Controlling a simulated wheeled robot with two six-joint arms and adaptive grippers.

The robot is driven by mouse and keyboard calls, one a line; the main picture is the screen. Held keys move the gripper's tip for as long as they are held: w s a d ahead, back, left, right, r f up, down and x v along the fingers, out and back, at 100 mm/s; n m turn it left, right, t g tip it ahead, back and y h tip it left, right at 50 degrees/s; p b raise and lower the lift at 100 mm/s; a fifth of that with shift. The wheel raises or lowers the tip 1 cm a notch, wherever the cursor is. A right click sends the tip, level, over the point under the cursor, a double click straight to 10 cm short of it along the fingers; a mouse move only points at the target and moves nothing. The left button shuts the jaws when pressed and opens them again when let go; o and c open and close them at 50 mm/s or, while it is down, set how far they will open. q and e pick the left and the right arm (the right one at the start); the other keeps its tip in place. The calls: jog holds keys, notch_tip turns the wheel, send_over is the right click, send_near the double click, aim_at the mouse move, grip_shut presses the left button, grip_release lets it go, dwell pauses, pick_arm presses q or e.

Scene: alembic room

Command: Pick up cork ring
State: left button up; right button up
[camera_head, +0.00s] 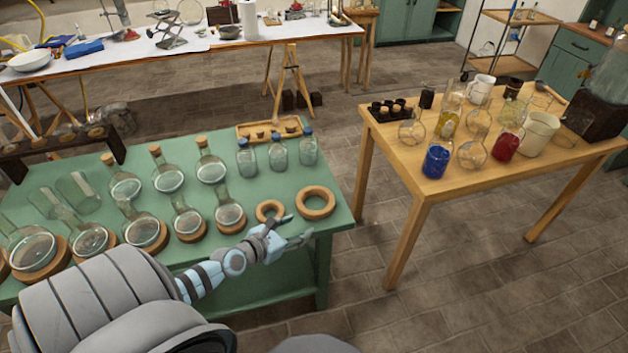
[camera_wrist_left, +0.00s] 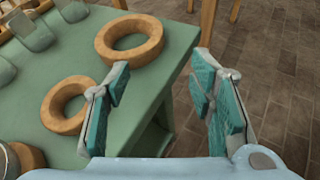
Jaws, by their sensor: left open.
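Two bare cork rings lie flat on the green table. The larger cork ring (camera_head: 316,213) is near the table's right end, and it also shows in the left wrist view (camera_wrist_left: 130,57). The smaller cork ring (camera_head: 260,212) lies just left of it and also shows in the left wrist view (camera_wrist_left: 52,106). My left gripper (camera_head: 296,231) is open and empty at the table's near right edge, just in front of the rings. In the left wrist view, its fingers (camera_wrist_left: 162,75) straddle the table edge, with both rings to the left. My right gripper is not in view.
Round flasks (camera_head: 230,215) on cork rings stand left of the small ring. Capped bottles (camera_head: 308,150) and a wooden tray (camera_head: 243,131) with corks are behind. A wooden table (camera_head: 400,150) with glassware stands to the right, across an open floor gap (camera_head: 345,262).

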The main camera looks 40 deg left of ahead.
aim_at(324, 209)
pick_arm(q)
jog(key=shift+n, duration=0.7)
jog(key=b+x, duration=0.1)
jog(key=x, duration=0.2)
jog(key=b+x, duration=0.2)
jog(key=x, duration=0.1)
jog(key=r+b+x, duration=0.1)
jog(key=b+x, duration=0.1)
jog(key=x, duration=0.1)
jog(key=shift+w+a+f, duration=0.15)
jog(key=shift+w, duration=0.45)
jog(key=b+x, duration=0.4)
jog(key=shift+a+f, duration=0.2)
jog(key=shift+a, duration=0.05)
jog(key=shift+w, duration=0.25)
jog(key=shift+r, duration=0.1)
jog(key=c, duration=0.9)
grip_shut()
